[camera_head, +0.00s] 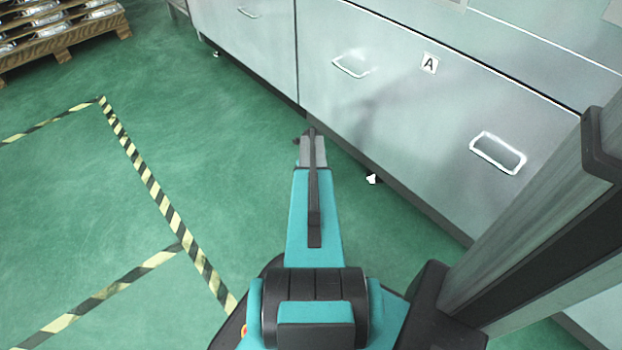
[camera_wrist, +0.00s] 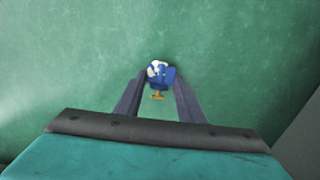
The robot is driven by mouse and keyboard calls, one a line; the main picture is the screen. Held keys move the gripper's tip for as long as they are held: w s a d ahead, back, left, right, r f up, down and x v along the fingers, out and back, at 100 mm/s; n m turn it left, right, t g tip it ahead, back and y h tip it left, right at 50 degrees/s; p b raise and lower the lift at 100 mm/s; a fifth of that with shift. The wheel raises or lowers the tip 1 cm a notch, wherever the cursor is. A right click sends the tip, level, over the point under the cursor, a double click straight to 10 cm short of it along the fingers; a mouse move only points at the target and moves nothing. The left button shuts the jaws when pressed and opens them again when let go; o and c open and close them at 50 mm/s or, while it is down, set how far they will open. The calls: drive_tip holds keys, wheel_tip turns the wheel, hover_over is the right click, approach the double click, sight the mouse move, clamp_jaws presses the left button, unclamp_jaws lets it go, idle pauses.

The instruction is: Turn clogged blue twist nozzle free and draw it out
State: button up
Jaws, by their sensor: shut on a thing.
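The blue nozzle (camera_wrist: 168,77) shows in the wrist view between the fingertips of my gripper (camera_wrist: 157,84). It has white patches on its upper left and a small orange-brown stub at its lower end. My gripper is shut on it and holds it with green floor behind; no socket or fitting shows around it. In the head view, my gripper (camera_head: 311,135) is at the far end of my arm, close to the lower edge of the cabinets. The nozzle cannot be made out in that view.
Grey cabinets (camera_head: 410,110) with metal handles and an "A" label (camera_head: 429,63) stand ahead and to the right. A wooden pallet (camera_head: 60,42) with metal parts is at the top left. Striped floor tape (camera_head: 150,182) marks the left.

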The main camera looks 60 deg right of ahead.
drive_tip(key=shift+r+p, duration=0.8)
drive_tip(key=shift+r, duration=0.2)
idle(0.8)
idle(0.4)
drive_tip(key=o, duration=1.1)
wheel_tip(320, 180, up, 14)
drive_tip(key=p, duration=0.4)
drive_tip(key=shift+f, duration=0.15)
